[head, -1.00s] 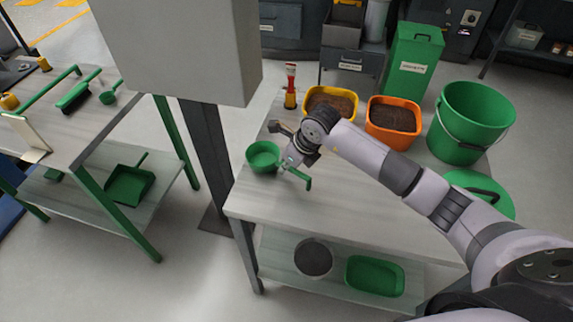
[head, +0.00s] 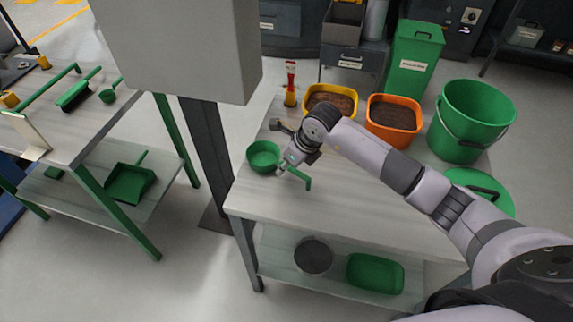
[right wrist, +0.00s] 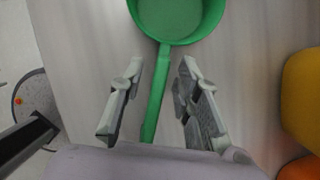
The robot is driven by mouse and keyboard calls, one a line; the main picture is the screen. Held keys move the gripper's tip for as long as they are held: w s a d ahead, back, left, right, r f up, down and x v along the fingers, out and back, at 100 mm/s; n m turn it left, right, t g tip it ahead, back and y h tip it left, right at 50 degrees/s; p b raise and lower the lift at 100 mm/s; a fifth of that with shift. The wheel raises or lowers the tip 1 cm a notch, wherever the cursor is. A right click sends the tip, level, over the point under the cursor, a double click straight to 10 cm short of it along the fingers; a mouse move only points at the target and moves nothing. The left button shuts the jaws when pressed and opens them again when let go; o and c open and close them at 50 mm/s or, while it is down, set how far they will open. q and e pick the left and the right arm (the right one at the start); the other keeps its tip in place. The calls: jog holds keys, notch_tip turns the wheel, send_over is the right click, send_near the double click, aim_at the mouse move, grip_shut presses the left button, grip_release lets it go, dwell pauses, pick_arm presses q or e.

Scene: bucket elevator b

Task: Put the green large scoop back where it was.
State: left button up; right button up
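The green large scoop (head: 263,156) lies near the left edge of the right-hand table (head: 335,215), its handle pointing to the lower right. My right gripper (head: 285,170) is over the handle. In the right wrist view the scoop (right wrist: 175,15) has its bowl at the top, and its handle runs down between the two fingers of my right gripper (right wrist: 158,92). The fingers are apart, with a visible gap on each side of the handle. My left gripper is not in view.
A yellow tub (head: 331,98), an orange tub (head: 394,118) and a green bucket (head: 470,122) stand at the table's back and right. A red-topped bottle (head: 290,85) stands behind my gripper.

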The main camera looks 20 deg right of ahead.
jog(key=b+v, duration=0.2)
jog(key=v, duration=0.9)
jog(key=shift+r, duration=0.15)
jog(key=shift+s, duration=0.1)
